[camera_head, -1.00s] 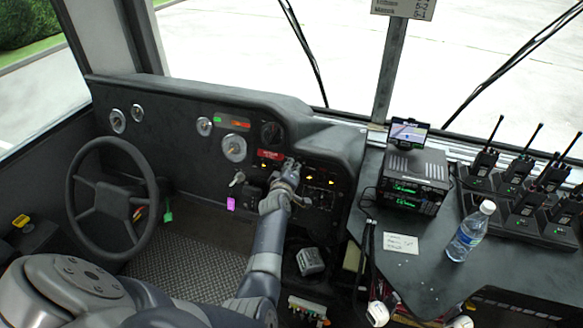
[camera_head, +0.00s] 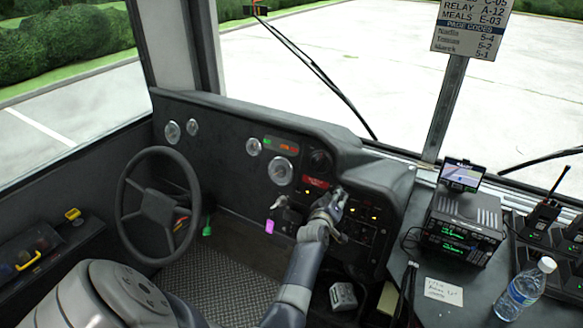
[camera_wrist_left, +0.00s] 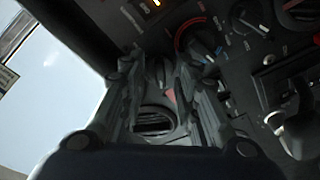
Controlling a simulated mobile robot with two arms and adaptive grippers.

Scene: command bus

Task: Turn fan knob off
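My left gripper (camera_head: 338,192) is at the dashboard's control panel (camera_head: 368,214), to the right of the steering wheel. In the left wrist view its two fingers (camera_wrist_left: 160,62) stand apart, with a small dark knob-like part (camera_wrist_left: 160,76) showing between them; I cannot tell if they touch it. A dark knob with a red and blue arc (camera_wrist_left: 198,46) is just right of the fingers, and another dark knob (camera_wrist_left: 246,17) is farther right. The labels are too blurred to tell which is the fan knob. My right gripper is in neither view.
The steering wheel (camera_head: 121,200) is left of my arm. A key with a pink tag (camera_head: 270,226) hangs from the dashboard. A radio unit (camera_head: 462,230), a water bottle (camera_head: 524,290) and a note (camera_head: 443,291) are on the right console.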

